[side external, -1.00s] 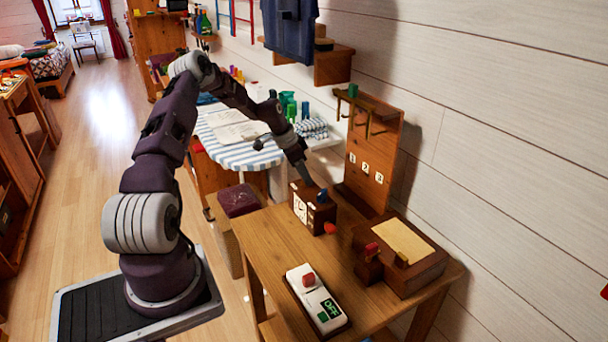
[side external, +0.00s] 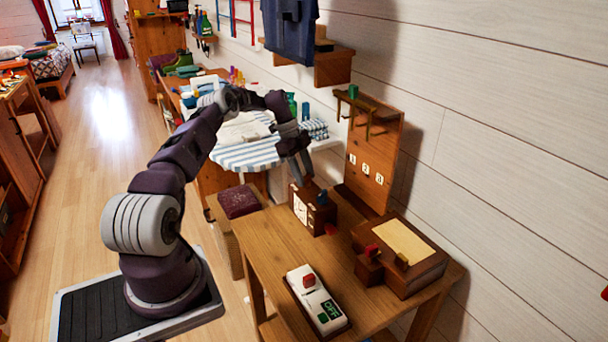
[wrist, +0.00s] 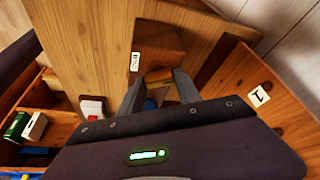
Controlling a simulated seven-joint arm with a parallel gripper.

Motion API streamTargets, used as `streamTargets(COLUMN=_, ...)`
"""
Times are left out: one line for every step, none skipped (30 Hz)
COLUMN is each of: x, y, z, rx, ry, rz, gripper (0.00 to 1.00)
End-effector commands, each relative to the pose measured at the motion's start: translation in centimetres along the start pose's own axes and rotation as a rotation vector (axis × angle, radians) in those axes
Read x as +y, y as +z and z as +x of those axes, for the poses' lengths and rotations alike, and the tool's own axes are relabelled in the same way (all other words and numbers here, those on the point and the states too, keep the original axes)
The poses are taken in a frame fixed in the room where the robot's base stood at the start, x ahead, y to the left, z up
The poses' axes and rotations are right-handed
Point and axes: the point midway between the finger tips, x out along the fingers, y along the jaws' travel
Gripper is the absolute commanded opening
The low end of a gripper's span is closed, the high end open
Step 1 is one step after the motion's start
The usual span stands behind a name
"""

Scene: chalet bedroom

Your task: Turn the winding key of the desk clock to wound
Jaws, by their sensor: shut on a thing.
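The desk clock (side external: 301,209) is a brown wooden box with a white face on its left side, standing on the far end of the wooden table. A blue piece (side external: 322,197) shows at its top and a red piece (side external: 331,229) low on its near side. My gripper (side external: 302,182) reaches down to the clock's far upper side. In the wrist view its two fingers (wrist: 160,84) are closed on a yellowish-brown piece, seemingly the winding key (wrist: 158,76), against the brown clock body (wrist: 155,42). In the side view the fingers hide the key.
A white switch box (side external: 314,302) reading OFF stands on the table (side external: 266,256). A brown box with a yellow panel (side external: 402,241) stands at right. A hook board (side external: 374,150) rises behind the clock. A stool (side external: 239,201) stands left of the table.

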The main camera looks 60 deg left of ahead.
Motion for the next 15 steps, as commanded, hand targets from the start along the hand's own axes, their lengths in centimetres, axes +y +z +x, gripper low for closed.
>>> streamTargets(x=-0.02, y=0.15, z=0.16, rx=-0.005, ry=0.012, rz=0.025, gripper=0.00)
streamTargets(x=-0.05, y=0.11, z=0.14, rx=-0.004, ry=0.017, rz=0.041, gripper=0.00)
streamTargets(x=-0.05, y=0.11, z=0.12, rx=-0.004, ry=0.024, rz=0.058, gripper=0.00)
streamTargets(x=-0.04, y=0.14, z=0.14, rx=-0.004, ry=0.029, rz=0.070, gripper=0.00)
streamTargets(x=-0.02, y=0.14, z=0.15, rx=-0.004, ry=0.035, rz=0.080, gripper=0.00)
streamTargets(x=-0.06, y=0.13, z=0.13, rx=-0.005, ry=0.039, rz=0.095, gripper=0.00)
streamTargets(x=-0.04, y=0.10, z=0.14, rx=-0.004, ry=0.044, rz=0.105, gripper=0.00)
streamTargets(x=-0.07, y=0.12, z=0.14, rx=-0.005, ry=0.047, rz=0.113, gripper=0.00)
streamTargets(x=-0.04, y=0.13, z=0.16, rx=-0.004, ry=0.053, rz=0.124, gripper=0.00)
streamTargets(x=-0.06, y=0.14, z=0.16, rx=-0.004, ry=0.055, rz=0.131, gripper=0.00)
streamTargets(x=-0.07, y=0.13, z=0.13, rx=-0.004, ry=0.057, rz=0.137, gripper=0.00)
streamTargets(x=-0.08, y=0.11, z=0.14, rx=-0.004, ry=0.061, rz=0.146, gripper=0.00)
streamTargets(x=-0.08, y=0.11, z=0.15, rx=-0.004, ry=0.063, rz=0.153, gripper=0.00)
streamTargets(x=-0.05, y=0.10, z=0.18, rx=-0.004, ry=0.067, rz=0.158, gripper=0.00)
streamTargets(x=-0.08, y=0.13, z=0.18, rx=-0.005, ry=0.069, rz=0.163, gripper=0.00)
